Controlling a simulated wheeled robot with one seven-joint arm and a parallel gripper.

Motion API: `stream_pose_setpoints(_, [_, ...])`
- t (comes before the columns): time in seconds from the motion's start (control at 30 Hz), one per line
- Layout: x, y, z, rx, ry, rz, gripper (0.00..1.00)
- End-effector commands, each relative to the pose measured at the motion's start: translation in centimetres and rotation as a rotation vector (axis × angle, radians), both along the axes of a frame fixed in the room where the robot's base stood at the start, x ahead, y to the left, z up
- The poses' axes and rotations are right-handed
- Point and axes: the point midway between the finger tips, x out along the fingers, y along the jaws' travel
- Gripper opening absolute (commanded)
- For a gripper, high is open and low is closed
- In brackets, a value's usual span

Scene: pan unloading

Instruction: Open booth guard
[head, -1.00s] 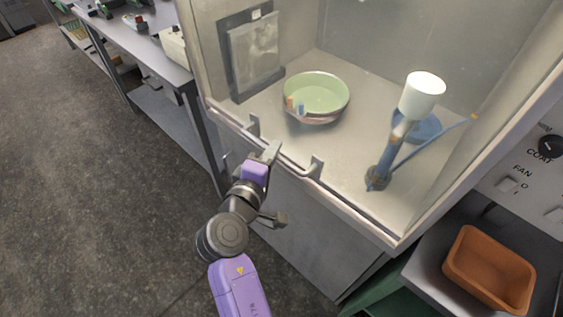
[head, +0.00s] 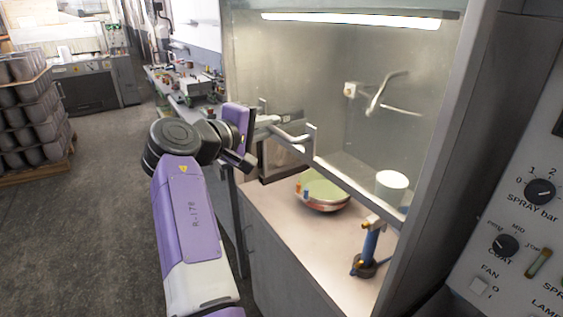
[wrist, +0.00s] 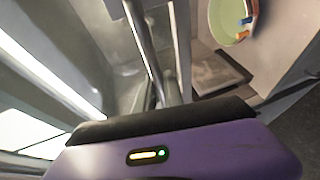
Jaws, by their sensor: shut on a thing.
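The booth guard (head: 358,190) is a clear pane with a pale lower rail. It is raised, and the booth front stands open below the rail. My gripper (head: 282,125) is shut on the guard's bar handle (head: 311,140), near its left part.
Inside the booth are a pan with a green interior (head: 326,190) and a spray gun on a blue stand (head: 369,250) with a white cup (head: 391,184). A control panel (head: 520,220) stands right.

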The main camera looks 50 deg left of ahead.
Motion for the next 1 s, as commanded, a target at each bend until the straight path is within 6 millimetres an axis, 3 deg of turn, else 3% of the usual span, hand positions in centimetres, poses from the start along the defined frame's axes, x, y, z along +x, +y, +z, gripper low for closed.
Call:
stream_pose_setpoints(0.03, [0.0, 0.3, 1.8, 0.002, -0.003, 0.0, 0.0])
stream_pose_setpoints(0.1, [0.0, 0.5, 3.1, 0.002, -0.003, 0.0, 0.0])
stream_pose_setpoints(0.3, [0.1, 0.7, 5.6, 0.003, -0.002, -0.001, 0.0])
stream_pose_setpoints(0.83, [0.1, 0.8, 6.4, 0.001, -0.001, 0.001, 0.0])
stream_pose_setpoints(0.87, [0.0, 0.8, 6.4, 0.002, -0.002, 0.001, 0.17])
stream_pose_setpoints(0.9, [0.0, 0.8, 6.3, 0.001, -0.001, 0.001, 0.24])
stream_pose_setpoints(0.97, [0.0, 0.8, 6.3, 0.001, -0.001, 0.001, 0.34])
stream_pose_setpoints(1.0, [0.0, 0.8, 6.3, 0.001, -0.001, 0.001, 0.34])
